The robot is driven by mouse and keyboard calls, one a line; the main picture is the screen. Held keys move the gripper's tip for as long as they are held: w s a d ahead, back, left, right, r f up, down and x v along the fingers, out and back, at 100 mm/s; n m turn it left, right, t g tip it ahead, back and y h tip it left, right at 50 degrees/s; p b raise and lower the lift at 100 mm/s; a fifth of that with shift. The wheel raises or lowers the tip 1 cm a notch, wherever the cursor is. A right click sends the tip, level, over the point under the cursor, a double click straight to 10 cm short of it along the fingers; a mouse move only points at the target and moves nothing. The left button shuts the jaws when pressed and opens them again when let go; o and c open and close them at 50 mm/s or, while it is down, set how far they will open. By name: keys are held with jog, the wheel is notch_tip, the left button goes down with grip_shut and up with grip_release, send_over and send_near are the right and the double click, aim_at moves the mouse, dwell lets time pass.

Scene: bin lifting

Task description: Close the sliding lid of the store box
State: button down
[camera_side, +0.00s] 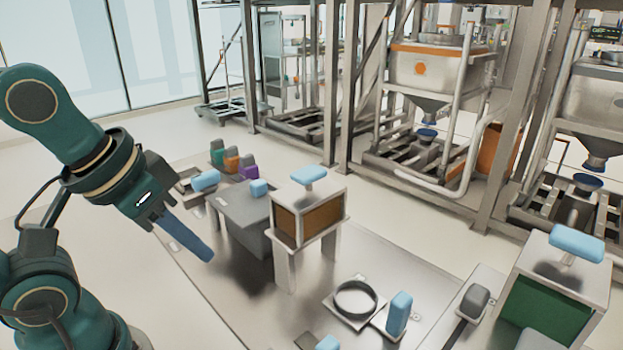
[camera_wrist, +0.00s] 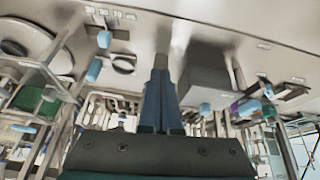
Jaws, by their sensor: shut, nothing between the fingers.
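My gripper (camera_side: 206,254) has long blue fingers, shut together with nothing between them. It hangs tilted down over the metal table, left of and apart from a grey box (camera_side: 250,228). In the wrist view the shut fingertips (camera_wrist: 161,68) point at the bare tabletop, with the grey box (camera_wrist: 206,72) to their right. The grey box has a flat top, with a blue handle (camera_side: 258,187) at its back edge. I cannot tell whether this is the store box, or how far its lid is open.
A raised box with a brown front (camera_side: 325,218) and blue top handle stands right of the grey box. A dark ring (camera_side: 355,298) and a blue upright handle (camera_side: 399,314) are at the front. A green-fronted box (camera_side: 541,306) stands far right. Coloured blocks (camera_side: 232,160) line the back.

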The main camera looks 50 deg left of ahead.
jog(key=w+a+r+n, duration=0.2)
jog(key=w+n, duration=0.1)
jog(key=n, duration=0.8)
jog(key=w+a+r+n, duration=0.1)
jog(key=w+r+n, duration=0.2)
jog(key=n, duration=0.8)
jog(key=w+a+n, duration=0.3)
jog(key=a+n, duration=0.5)
jog(key=n, duration=0.2)
jog(key=n+g, duration=0.1)
jog(key=n, duration=0.2)
send_near(251, 198)
jog(key=s+f, duration=0.1)
jog(key=f, duration=0.2)
jog(key=s+f, duration=0.1)
jog(key=f, duration=0.1)
jog(key=shift+s+d, duration=0.1)
jog(key=shift+s, duration=0.2)
jog(key=w, duration=0.3)
jog(key=shift+w, duration=0.6)
jog(key=shift+w, duration=0.1)
